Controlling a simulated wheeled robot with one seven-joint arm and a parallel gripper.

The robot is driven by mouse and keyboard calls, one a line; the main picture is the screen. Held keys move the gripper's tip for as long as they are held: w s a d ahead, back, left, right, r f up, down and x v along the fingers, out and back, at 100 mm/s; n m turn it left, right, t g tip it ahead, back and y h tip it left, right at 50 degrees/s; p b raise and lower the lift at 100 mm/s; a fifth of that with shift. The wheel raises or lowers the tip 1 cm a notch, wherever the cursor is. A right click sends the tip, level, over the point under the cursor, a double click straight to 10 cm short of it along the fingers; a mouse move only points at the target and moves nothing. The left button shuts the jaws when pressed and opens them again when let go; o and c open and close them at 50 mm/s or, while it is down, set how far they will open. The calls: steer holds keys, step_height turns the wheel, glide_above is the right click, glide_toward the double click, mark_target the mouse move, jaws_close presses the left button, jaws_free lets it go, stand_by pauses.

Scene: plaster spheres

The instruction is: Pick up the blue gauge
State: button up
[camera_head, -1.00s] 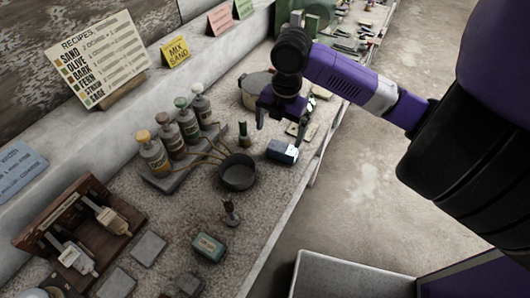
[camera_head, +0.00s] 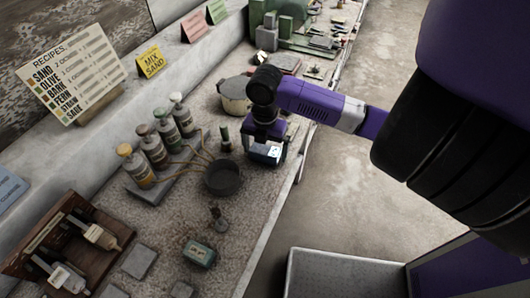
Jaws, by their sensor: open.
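The blue gauge (camera_head: 265,152), a small box with a pale blue face and dark markings, lies on the speckled worktop near its right edge. My gripper (camera_head: 265,150) points down over it, with its fingers low on either side of the gauge. The jaws are open; whether a finger touches the gauge I cannot tell. The gripper body hides the gauge's upper and far part.
A dark round pan (camera_head: 223,178) stands just left of the gauge, with a small green-topped bottle (camera_head: 225,139) behind it. A lidded pot (camera_head: 235,95) is farther back. Several pump bottles (camera_head: 158,152) stand at left. A teal box (camera_head: 199,253) lies nearer.

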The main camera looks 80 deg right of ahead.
mark_target(265, 149)
steer(key=c, duration=1.5)
steer(key=shift+r, duration=0.15)
step_height(265, 149, up, 20)
steer(key=shift+f+b, duration=0.1)
steer(key=shift+b, duration=0.25)
